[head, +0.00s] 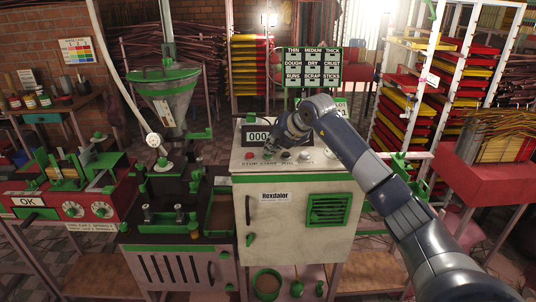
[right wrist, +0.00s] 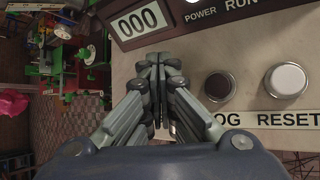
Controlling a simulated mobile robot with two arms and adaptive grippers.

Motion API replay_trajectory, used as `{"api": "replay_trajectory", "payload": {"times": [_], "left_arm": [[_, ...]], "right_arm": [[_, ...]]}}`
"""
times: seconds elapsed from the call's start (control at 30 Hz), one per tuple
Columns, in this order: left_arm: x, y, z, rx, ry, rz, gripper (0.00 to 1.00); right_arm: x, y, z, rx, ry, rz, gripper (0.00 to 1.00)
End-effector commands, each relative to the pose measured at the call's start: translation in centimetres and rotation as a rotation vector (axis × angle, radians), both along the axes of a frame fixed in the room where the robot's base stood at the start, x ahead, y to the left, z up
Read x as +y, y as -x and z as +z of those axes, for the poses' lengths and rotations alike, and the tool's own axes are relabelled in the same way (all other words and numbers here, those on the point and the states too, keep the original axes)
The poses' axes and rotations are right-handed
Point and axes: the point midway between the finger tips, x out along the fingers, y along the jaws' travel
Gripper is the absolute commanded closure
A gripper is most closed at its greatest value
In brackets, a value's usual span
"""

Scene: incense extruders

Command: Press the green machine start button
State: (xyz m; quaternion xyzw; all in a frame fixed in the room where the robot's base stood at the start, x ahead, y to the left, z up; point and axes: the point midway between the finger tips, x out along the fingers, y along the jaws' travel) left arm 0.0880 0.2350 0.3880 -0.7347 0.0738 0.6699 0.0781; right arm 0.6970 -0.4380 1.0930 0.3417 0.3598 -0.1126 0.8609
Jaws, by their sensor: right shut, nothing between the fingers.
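The control panel (head: 312,164) is the sloped top of a white cabinet with green trim. Its label strip reads STOP, START and further words, partly covered. My right gripper (head: 272,147) points down over the panel near the START label, with its fingers shut and empty. In the right wrist view the closed fingers (right wrist: 160,62) are over the panel, left of a dark button (right wrist: 219,85) and a white button (right wrist: 285,80). The green start button cannot be made out clearly; the gripper covers that area. Contact cannot be told. My left gripper is out of view.
A counter display (head: 258,136) reading 000 stands behind the gripper. A green-trimmed machine with a hopper (head: 166,98) is to the left. A red machine (head: 95,208) stands farther left. Racks of red and yellow trays (head: 405,110) fill the right.

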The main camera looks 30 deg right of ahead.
Motion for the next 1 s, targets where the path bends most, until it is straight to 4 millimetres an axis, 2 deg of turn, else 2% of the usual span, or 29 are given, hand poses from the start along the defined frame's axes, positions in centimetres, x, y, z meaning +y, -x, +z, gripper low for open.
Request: {"api": "replay_trajectory", "payload": {"times": [0.3,0.73,1.0], "left_arm": [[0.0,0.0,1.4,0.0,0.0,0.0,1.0],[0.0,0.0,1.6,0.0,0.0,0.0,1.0],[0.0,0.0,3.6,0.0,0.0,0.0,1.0]], "right_arm": [[0.0,0.0,1.7,0.002,0.0,0.001,1.0],[0.0,0.0,2.1,0.0,0.0,0.0,1.0],[0.0,0.0,4.7,0.0,0.0,0.0,1.0]]}}
